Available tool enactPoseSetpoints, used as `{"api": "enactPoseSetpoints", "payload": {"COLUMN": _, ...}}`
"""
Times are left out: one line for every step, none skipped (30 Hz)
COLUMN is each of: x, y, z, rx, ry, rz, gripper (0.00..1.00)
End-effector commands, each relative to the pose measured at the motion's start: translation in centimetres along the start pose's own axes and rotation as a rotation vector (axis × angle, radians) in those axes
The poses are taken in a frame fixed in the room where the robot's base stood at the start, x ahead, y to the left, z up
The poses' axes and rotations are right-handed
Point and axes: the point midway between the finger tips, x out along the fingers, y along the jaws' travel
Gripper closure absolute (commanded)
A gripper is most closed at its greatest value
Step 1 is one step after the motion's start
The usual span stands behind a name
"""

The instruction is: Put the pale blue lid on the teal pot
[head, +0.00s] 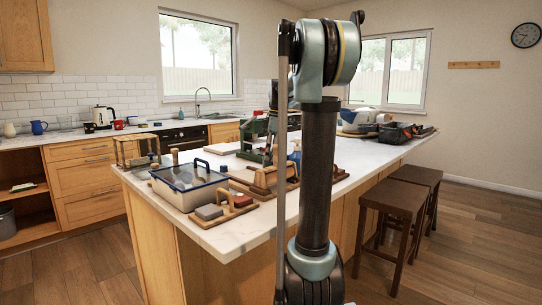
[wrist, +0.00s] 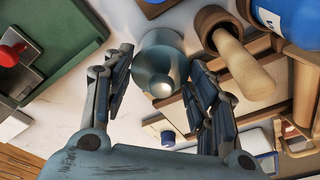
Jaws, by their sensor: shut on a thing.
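In the wrist view a round grey-blue piece with a bright knob, which looks like the pale blue lid (wrist: 160,86), sits between the two fingers of my gripper (wrist: 162,62). The fingers are closed in on its sides. I cannot make out the teal pot apart from this piece; it may be hidden behind or under it.
A wooden tool with a thick handle (wrist: 243,68) is close on the right. On the island counter (head: 262,222), a clear blue-rimmed box (head: 183,196) stands front left. Stools (head: 400,198) stand at right.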

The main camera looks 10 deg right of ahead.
Motion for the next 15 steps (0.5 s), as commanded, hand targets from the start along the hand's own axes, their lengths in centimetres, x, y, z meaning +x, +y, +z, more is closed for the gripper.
{"api": "enactPoseSetpoints", "payload": {"x": -0.02, "y": 0.01, "z": 0.0, "rx": 0.0, "ry": 0.0, "rz": 0.0, "gripper": 0.79}}
{"api": "enactPoseSetpoints", "payload": {"x": -0.02, "y": 0.01, "z": 0.0, "rx": 0.0, "ry": 0.0, "rz": 0.0, "gripper": 0.41}}
{"api": "enactPoseSetpoints", "payload": {"x": -0.03, "y": 0.01, "z": 0.0, "rx": 0.0, "ry": 0.0, "rz": 0.0, "gripper": 0.31}}
{"api": "enactPoseSetpoints", "payload": {"x": -0.03, "y": 0.01, "z": 0.0, "rx": 0.0, "ry": 0.0, "rz": 0.0, "gripper": 0.27}}
{"api": "enactPoseSetpoints", "payload": {"x": -0.04, "y": 0.01, "z": 0.0, "rx": 0.0, "ry": 0.0, "rz": 0.0, "gripper": 0.27}}
{"api": "enactPoseSetpoints", "payload": {"x": -0.04, "y": 0.01, "z": 0.0, "rx": 0.0, "ry": 0.0, "rz": 0.0, "gripper": 0.27}}
{"api": "enactPoseSetpoints", "payload": {"x": -0.04, "y": 0.01, "z": 0.0, "rx": 0.0, "ry": 0.0, "rz": 0.0, "gripper": 0.27}}
{"api": "enactPoseSetpoints", "payload": {"x": -0.05, "y": 0.01, "z": 0.0, "rx": 0.0, "ry": 0.0, "rz": 0.0, "gripper": 0.27}}
{"api": "enactPoseSetpoints", "payload": {"x": -0.05, "y": 0.01, "z": 0.0, "rx": 0.0, "ry": 0.0, "rz": 0.0, "gripper": 0.27}}
{"api": "enactPoseSetpoints", "payload": {"x": -0.05, "y": 0.01, "z": 0.0, "rx": 0.0, "ry": 0.0, "rz": 0.0, "gripper": 0.27}}
{"api": "enactPoseSetpoints", "payload": {"x": -0.05, "y": 0.01, "z": 0.0, "rx": 0.0, "ry": 0.0, "rz": 0.0, "gripper": 0.27}}
{"api": "enactPoseSetpoints", "payload": {"x": -0.06, "y": 0.01, "z": 0.01, "rx": 0.0, "ry": 0.0, "rz": 0.0, "gripper": 0.27}}
{"api": "enactPoseSetpoints", "payload": {"x": -0.06, "y": 0.01, "z": 0.0, "rx": 0.0, "ry": 0.0, "rz": 0.0, "gripper": 0.27}}
{"api": "enactPoseSetpoints", "payload": {"x": -0.09, "y": 0.01, "z": 0.01, "rx": 0.0, "ry": 0.0, "rz": 0.0, "gripper": 0.27}}
{"api": "enactPoseSetpoints", "payload": {"x": -0.16, "y": 0.01, "z": 0.01, "rx": 0.0, "ry": 0.0, "rz": 0.0, "gripper": 0.27}}
